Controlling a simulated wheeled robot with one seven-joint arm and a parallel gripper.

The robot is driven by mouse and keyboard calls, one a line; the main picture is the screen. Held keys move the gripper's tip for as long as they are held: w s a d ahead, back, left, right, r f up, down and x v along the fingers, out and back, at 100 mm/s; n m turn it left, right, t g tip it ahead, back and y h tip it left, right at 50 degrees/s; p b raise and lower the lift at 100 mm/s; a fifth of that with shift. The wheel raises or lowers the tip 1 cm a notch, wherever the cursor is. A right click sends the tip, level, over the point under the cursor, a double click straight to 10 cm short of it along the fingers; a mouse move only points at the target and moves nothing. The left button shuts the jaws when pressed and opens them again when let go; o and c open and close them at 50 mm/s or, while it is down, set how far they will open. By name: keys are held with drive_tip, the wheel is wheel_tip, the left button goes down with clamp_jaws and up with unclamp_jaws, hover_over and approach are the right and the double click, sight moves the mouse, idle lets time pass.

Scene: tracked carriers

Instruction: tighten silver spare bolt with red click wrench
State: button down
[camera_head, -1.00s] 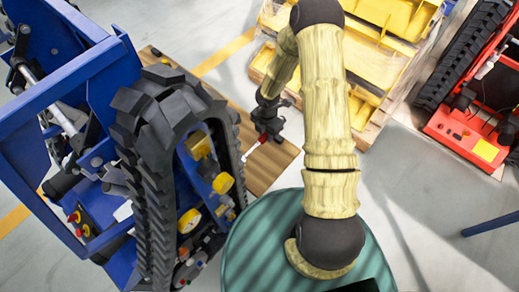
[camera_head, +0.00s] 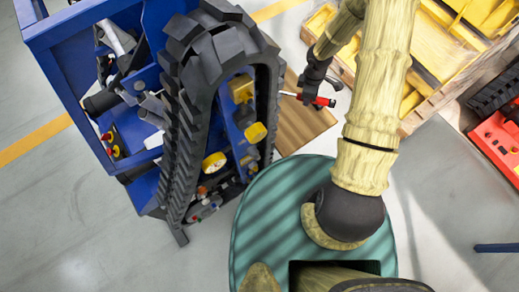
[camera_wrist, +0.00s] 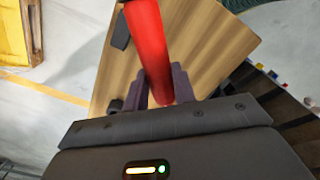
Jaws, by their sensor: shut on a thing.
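My gripper (camera_head: 314,91) is shut on the red click wrench (camera_head: 324,101). The wrench's red handle (camera_wrist: 151,50) fills the middle of the wrist view between my dark fingers. In the head view its thin light shaft points left toward the blue tracked carrier (camera_head: 86,22). The shaft's tip is near the outer edge of the carrier's black track (camera_head: 212,62); I cannot tell whether it touches anything. Yellow rollers and small fittings show inside the track. I cannot make out the silver spare bolt in either view.
A brown wooden board (camera_head: 298,126) lies on the floor below my gripper. A pallet with yellow parts (camera_head: 425,60) stands at the upper right. A red machine (camera_head: 497,142) is at the far right.

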drive_tip(key=m, duration=0.7)
drive_tip(key=shift+f+m+b, duration=0.1)
drive_tip(key=shift+m+b, duration=0.2)
drive_tip(key=m, duration=0.3)
drive_tip(key=shift+m, duration=0.4)
drive_tip(key=m, duration=0.4)
drive_tip(key=shift+w+b, duration=0.1)
drive_tip(key=shift+b, duration=0.2)
